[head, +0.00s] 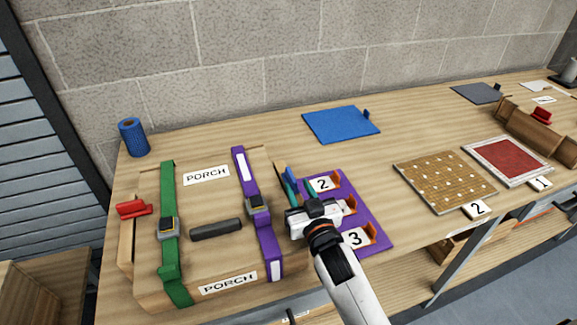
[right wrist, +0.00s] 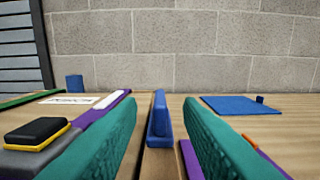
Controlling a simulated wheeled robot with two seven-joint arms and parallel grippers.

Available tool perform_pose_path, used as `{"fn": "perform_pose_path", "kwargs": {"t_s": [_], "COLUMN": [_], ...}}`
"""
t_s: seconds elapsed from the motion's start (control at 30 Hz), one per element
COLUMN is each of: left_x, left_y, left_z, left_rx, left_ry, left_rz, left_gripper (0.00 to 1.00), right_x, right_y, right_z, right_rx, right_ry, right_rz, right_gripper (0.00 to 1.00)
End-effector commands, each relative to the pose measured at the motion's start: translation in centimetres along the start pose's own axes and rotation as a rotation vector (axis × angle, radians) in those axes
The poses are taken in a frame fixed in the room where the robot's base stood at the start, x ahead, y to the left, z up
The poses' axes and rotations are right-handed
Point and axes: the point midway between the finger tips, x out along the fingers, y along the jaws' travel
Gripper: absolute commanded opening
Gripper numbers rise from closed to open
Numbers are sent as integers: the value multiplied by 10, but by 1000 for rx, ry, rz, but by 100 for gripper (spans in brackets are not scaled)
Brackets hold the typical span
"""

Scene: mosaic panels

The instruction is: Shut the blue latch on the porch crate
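The porch crate (head: 205,258) lies at the left of the bench, with PORCH labels on its lid. The blue latch (head: 291,176) is at its right side, partly hidden by my right gripper in the head view. In the right wrist view the blue latch (right wrist: 158,118) appears as a narrow upright lever on a blue base. My right gripper (head: 288,188) is open, and its teal fingers (right wrist: 160,130) stand apart on either side of the latch, with gaps showing. I cannot tell whether either finger touches it. My left gripper is not in view.
A green strap (head: 168,197), a purple strap (head: 245,172) and a dark handle (head: 216,229) are on the lid. A red latch (head: 133,209) sticks out at the left. A purple numbered board (head: 368,211) lies close right of the crate. A blue panel (head: 341,124) lies behind.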

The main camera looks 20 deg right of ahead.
Motion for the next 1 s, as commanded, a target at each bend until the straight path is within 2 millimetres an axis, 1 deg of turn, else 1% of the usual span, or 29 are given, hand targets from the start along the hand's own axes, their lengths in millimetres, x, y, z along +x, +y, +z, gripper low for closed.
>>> {"fn": "perform_pose_path", "kwargs": {"t_s": [0.03, 0.1, 0.2, 0.3, 0.47, 0.77, 0.8, 1.0], "left_x": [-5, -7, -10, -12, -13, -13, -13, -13], "left_y": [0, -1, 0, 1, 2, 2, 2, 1], "left_z": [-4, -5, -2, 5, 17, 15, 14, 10], "left_rx": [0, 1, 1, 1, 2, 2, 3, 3], "left_ry": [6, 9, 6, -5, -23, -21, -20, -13], "left_rz": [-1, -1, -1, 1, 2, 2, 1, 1], "left_gripper": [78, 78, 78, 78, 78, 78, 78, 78], "right_x": [13, 27, 45, 59, 71, 74, 74, 74], "right_y": [0, 0, 0, 0, 0, 0, 0, 0], "right_z": [4, 3, 3, 2, 1, 0, 0, 0], "right_rx": [0, 0, -1, 0, 1, 1, 1, 1], "right_ry": [-2, -2, -2, -1, -1, -1, -1, -1], "right_rz": [0, 0, -1, -1, 0, 0, 0, 0], "right_gripper": [33, 33, 33, 33, 33, 33, 31, 0]}}
